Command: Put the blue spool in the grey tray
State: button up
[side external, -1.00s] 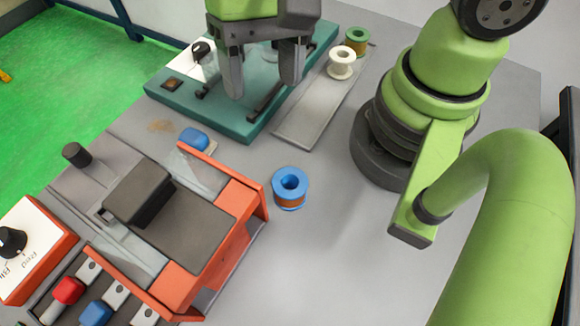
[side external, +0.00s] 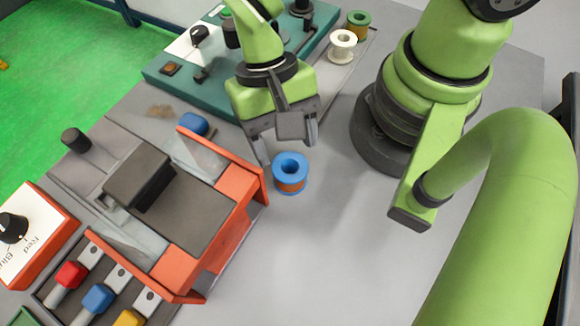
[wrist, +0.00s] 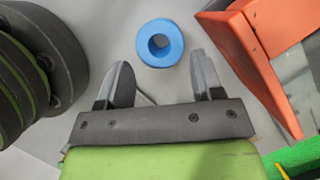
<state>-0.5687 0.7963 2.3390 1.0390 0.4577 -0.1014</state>
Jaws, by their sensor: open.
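The blue spool (side external: 290,166), wound with copper-coloured wire, stands upright on the grey table. In the wrist view the spool (wrist: 147,46) shows from above, just beyond and between the fingertips. My gripper (side external: 287,150) is open and empty, with its fingers pointing down close behind the spool; the wrist view shows the spread fingers (wrist: 160,62). I cannot tell whether a finger touches the spool. The flat grey tray (side external: 338,82) lies behind, partly hidden by my gripper. A white spool (side external: 342,46) and a green spool (side external: 357,25) stand at its far end.
An orange-and-grey machine (side external: 236,215) stands close to the left of the blue spool, its orange side also near in the wrist view (wrist: 245,45). A teal fixture (side external: 165,80) is at the back left. The table's front right is clear.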

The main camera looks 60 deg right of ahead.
aim_at(290, 168)
jog(key=shift+x, duration=2.45)
jog(key=shift+s+a, duration=0.1)
jog(key=shift+s, duration=0.05)
jog(key=c, duration=0.7)
jog(key=shift+o, duration=0.2)
jog(key=shift+r, duration=0.15)
notch_tip(290, 168, up, 17)
jog(key=w+d+f+n+t+h, duration=0.15)
jog(key=d+f+n+h, duration=0.35)
jog(key=n, duration=0.6)
jog(key=w+d+f+n+t+h, duration=0.1)
jog(key=w+d+n+h, duration=0.15)
jog(key=d+n, duration=0.65)
jog(key=shift+w+a+f+n+y, duration=0.2)
jog(key=shift+f+n, duration=0.25)
jog(key=shift+f, duration=1.3)
jog(key=shift+w+a+f+n+h, duration=0.1)
jog(key=shift+a+f+n, duration=0.25)
jog(key=shift+f, duration=1.4)
jog(key=shift+w+a+f+n+y, duration=0.15)
jog(key=shift+f+n, duration=0.35)
jog(key=shift+f, duration=1.25)
